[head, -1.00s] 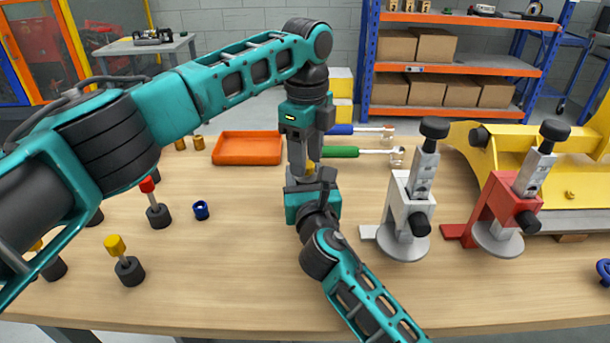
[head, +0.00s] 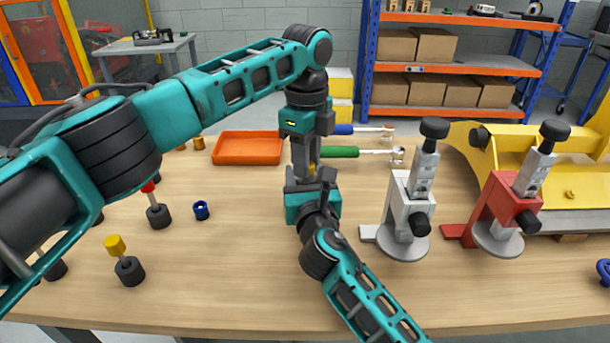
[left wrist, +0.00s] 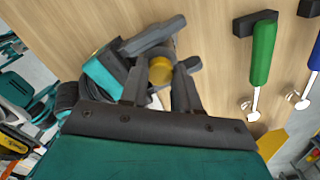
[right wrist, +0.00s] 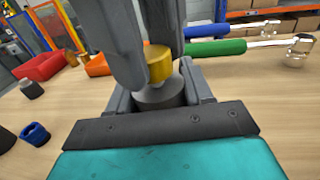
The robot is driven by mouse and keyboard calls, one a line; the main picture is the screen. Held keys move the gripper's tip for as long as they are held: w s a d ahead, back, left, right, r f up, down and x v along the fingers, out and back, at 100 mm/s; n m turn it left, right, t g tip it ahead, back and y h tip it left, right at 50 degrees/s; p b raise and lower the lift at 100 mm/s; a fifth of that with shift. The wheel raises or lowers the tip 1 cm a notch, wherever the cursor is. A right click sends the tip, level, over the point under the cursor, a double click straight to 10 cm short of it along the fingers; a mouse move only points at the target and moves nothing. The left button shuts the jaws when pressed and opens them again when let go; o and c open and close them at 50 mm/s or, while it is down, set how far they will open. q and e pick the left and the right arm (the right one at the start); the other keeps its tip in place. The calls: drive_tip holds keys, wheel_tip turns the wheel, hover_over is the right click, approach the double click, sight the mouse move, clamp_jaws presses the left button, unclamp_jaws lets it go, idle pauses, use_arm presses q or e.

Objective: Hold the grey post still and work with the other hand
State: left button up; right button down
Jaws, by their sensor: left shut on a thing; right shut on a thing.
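The grey post (right wrist: 158,97) stands in the right wrist view, between the fingers of my right gripper (head: 312,185), which is shut on it low down. A round gold cap (right wrist: 159,64) sits on top of the post. My left gripper (head: 306,168) comes down from above and is shut on the gold cap. In the left wrist view the cap (left wrist: 160,70) shows between the left fingers. The fingers and wrists hide most of the post in the head view; its foot cannot be seen.
An orange tray (head: 247,148) and a green-handled tool (head: 340,152) lie behind. A white clamp stand (head: 405,215) and a red one (head: 495,210) stand to the right. Black-based posts with coloured tops (head: 127,268) and a blue ring (head: 201,210) are at the left.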

use_arm(q)
drive_tip(key=m, duration=0.9)
drive_tip(key=shift+m, duration=0.3)
drive_tip(key=m, duration=0.4)
drive_tip(key=shift+m, duration=0.4)
drive_tip(key=m, duration=0.4)
drive_tip(key=shift+m, duration=0.3)
